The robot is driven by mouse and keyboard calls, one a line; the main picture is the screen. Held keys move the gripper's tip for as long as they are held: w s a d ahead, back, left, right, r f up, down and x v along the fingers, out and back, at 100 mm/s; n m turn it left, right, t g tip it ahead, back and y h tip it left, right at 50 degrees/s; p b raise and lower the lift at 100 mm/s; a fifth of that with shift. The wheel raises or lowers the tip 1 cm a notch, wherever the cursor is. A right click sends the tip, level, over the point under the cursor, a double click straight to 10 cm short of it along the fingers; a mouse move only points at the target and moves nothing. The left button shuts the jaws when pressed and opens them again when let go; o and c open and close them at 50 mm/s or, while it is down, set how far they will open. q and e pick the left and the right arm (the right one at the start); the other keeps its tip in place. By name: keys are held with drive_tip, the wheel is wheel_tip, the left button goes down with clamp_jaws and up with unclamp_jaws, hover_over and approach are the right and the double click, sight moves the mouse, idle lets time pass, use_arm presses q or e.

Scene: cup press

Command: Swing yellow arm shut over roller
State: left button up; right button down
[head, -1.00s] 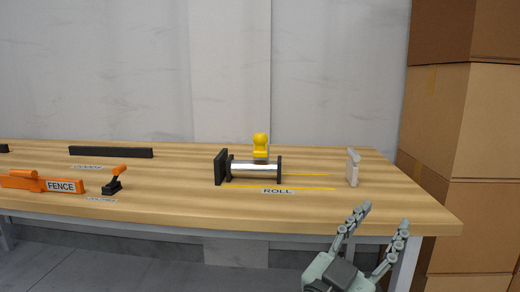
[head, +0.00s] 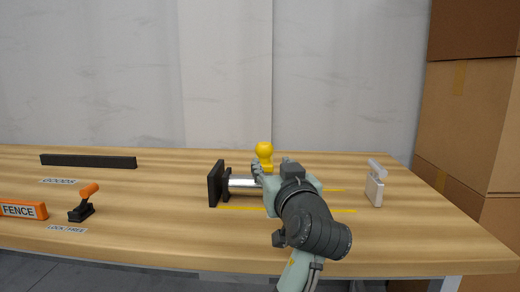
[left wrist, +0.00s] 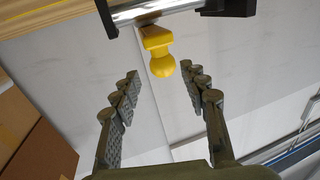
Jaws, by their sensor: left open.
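The yellow arm with its round knob (head: 265,152) stands upright behind the silver roller (head: 243,183), between black end blocks on the table. My left gripper (head: 263,172) is open and empty over the roller's right part, just in front of the yellow arm. Its wrist hides the roller's right end and the ROLL label. In the left wrist view the yellow knob (left wrist: 162,65) lies between the two spread fingers (left wrist: 160,82), with no clear contact. The roller (left wrist: 168,8) crosses the top there. My right gripper is not in view.
A white latch-like piece (head: 374,188) stands to the right on the table. A black bar (head: 88,161), an orange-handled lever (head: 83,203) and an orange FENCE block (head: 22,210) are at left. Cardboard boxes (head: 470,120) stack beyond the right edge.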

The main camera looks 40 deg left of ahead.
sight(265, 156)
use_arm(q)
drive_tip(key=shift+x, duration=4.2)
drive_tip(key=shift+a, duration=0.1)
drive_tip(key=shift+s, duration=0.1)
clamp_jaws()
